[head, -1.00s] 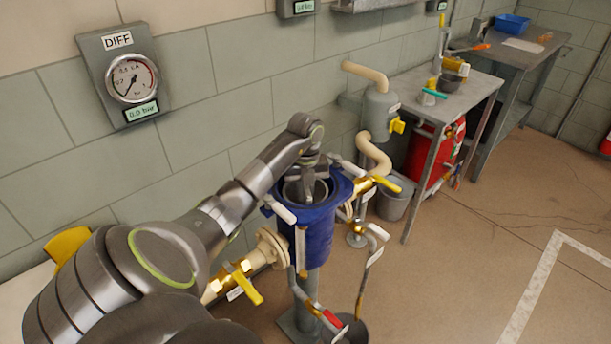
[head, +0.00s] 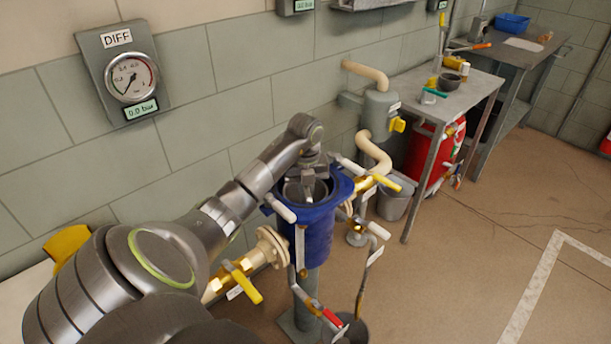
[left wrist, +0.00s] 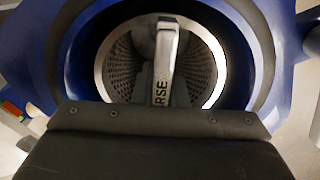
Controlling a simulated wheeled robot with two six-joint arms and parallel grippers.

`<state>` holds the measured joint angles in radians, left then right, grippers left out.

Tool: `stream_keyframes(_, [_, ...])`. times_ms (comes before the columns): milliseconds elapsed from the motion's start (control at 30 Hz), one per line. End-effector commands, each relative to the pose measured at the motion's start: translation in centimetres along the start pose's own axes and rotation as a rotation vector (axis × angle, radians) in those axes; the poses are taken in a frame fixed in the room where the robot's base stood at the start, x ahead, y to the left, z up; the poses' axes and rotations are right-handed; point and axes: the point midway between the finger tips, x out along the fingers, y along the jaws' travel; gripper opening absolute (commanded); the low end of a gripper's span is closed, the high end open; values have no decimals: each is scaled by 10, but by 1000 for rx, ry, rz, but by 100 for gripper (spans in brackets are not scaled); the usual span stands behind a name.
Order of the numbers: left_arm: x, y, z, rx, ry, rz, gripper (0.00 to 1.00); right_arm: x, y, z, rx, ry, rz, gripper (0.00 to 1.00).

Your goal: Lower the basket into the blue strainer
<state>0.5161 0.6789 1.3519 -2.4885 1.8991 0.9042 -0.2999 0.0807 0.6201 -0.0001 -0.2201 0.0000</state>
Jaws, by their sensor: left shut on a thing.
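The blue strainer (head: 318,238) stands open-topped on a post below my left arm. The metal basket (head: 318,190) sits inside its mouth, with its rim just visible in the head view. In the left wrist view the perforated basket (left wrist: 204,70) lies within the blue strainer's ring (left wrist: 262,50), with a dark gap around it. A pale handle bar (left wrist: 165,62) with dark lettering crosses the basket. My left gripper (head: 309,184) points down at the strainer's mouth and is shut on the basket's handle. Its fingertips are partly hidden. My right gripper is out of view.
Yellow-handled valves (head: 243,283) flank the strainer, and white-handled rods surround its rim. A bucket (head: 394,196) stands behind it. A metal table (head: 425,110) with small items stands at the back right. The floor at right is clear.

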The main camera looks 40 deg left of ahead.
Motion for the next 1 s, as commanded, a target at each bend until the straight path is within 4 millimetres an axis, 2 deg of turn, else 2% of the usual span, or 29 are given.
stream_keyframes(1000, [6,0,0,1,-2,-1,0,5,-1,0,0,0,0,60])
